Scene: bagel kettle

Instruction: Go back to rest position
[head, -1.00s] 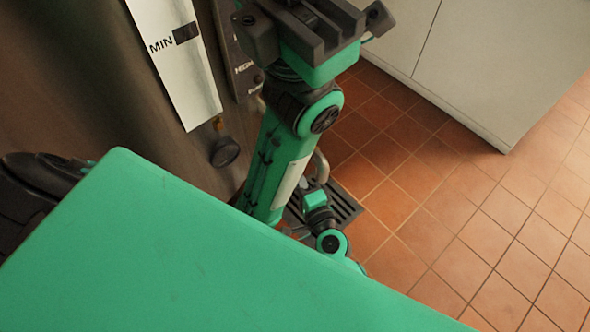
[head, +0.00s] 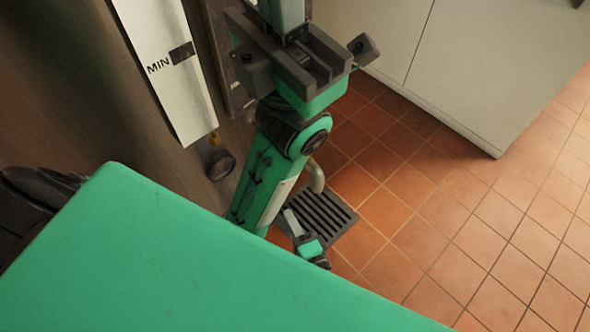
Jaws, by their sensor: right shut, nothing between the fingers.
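My right gripper (head: 284,12) is at the top middle of the head view, its dark body above my green wrist. Its fingers point up toward the top edge and are shut with nothing between them. Their tips may be cut off by the frame. The gripper appears in front of the steel kettle side and the floor, with nothing held. My left gripper is not in view. Only a dark part of mine shows at the left edge.
A large steel kettle (head: 65,95) with a pale MIN strip (head: 165,75) and a dark knob (head: 221,165) fills the left. A floor grate (head: 335,213) lies beside my arm. A white cabinet (head: 465,70) stands at upper right. Open tiled floor (head: 480,230) lies at right.

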